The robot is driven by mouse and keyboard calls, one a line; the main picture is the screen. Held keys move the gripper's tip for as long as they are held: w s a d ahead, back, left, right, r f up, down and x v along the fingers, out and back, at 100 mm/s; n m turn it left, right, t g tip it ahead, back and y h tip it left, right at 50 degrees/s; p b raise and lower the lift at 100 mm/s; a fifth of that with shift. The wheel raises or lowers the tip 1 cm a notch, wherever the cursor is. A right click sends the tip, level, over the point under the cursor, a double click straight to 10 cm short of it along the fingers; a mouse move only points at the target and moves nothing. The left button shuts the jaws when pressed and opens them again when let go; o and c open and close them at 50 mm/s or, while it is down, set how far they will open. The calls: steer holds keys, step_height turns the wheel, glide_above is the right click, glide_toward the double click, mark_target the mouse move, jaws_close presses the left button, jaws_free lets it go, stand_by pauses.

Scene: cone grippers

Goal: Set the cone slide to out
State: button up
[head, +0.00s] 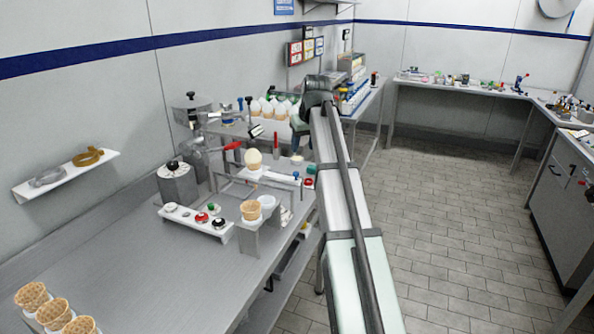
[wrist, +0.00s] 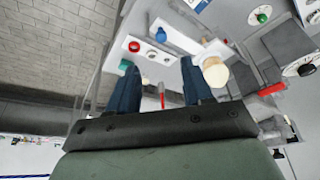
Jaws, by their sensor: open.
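A white raised shelf (head: 275,178) stands on the steel counter, with a cone topped by a cream ball (head: 253,159) at its left. A blue knob (head: 296,175), a green knob (head: 309,170) and a red knob (head: 308,182) are at its right end. I cannot tell for certain which part is the cone slide. The wrist view shows a white plate (wrist: 146,52) with a red ring and a blue knob (wrist: 160,34) beyond my fingers. My gripper (wrist: 158,75) is open, its two blue fingers apart, nothing held between them.
A white panel with several knobs (head: 196,222) and a stand with a waffle cone (head: 250,210) are nearer on the counter. A red lever (head: 233,145) stands behind the shelf. Several waffle cones (head: 53,310) stand front left. The front counter is mostly bare.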

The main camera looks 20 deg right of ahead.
mark_target(296, 173)
steer(key=x, duration=1.3)
steer(key=shift+w+a+r, duration=0.1)
steer(key=shift+w, duration=0.1)
steer(key=shift+c, duration=0.3)
jaws_close()
